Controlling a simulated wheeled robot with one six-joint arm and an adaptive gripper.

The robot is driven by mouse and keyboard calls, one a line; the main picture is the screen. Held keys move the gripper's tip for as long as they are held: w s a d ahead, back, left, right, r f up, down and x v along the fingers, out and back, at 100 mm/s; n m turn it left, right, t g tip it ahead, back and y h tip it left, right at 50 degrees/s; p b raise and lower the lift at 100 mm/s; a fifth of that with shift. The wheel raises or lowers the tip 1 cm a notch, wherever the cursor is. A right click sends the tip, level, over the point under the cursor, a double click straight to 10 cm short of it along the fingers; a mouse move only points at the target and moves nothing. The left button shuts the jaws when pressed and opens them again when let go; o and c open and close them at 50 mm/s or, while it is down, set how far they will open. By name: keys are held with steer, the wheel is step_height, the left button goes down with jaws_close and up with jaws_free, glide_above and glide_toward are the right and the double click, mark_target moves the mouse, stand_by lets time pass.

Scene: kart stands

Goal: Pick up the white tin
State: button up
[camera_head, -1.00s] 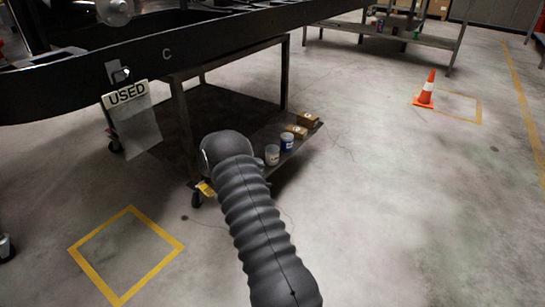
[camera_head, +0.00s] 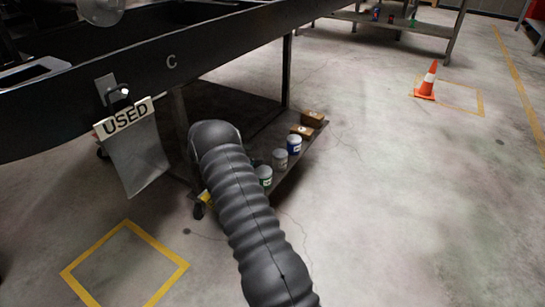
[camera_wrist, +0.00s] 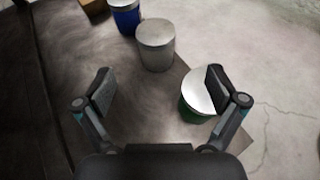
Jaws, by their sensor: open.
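The white tin (camera_wrist: 156,50), pale grey-white with a flat lid, stands upright on the cart's lower shelf in the wrist view. It also shows in the head view (camera_head: 280,159), between two other tins. My gripper (camera_wrist: 160,85) is open and empty, its two fingers spread on either side below the white tin in the picture. The right finger overlaps part of a green tin (camera_wrist: 190,109) with a white lid. In the head view my arm hides the gripper.
A blue tin (camera_wrist: 126,20) stands beyond the white tin, and the green tin is near the shelf edge. Small brown boxes (camera_head: 312,118) sit at the shelf's far end. A dark frame (camera_head: 200,50) with a USED tag (camera_head: 128,117) hangs above.

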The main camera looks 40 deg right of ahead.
mark_target(279, 153)
steer(key=x, duration=0.7)
steer(key=shift+w+d+f+b, duration=0.1)
steer(key=shift+f+b, duration=0.1)
steer(key=shift+b, duration=0.15)
steer(key=shift+w+b+x, duration=0.15)
steer(key=shift+b+x, duration=0.05)
steer(key=shift+x, duration=1.25)
steer(key=shift+w+b+x, duration=0.1)
steer(key=shift+b+x, duration=0.1)
steer(key=shift+x, duration=1.25)
steer(key=shift+d+r, duration=0.1)
steer(key=shift+r, duration=0.05)
steer(key=c, duration=1.5)
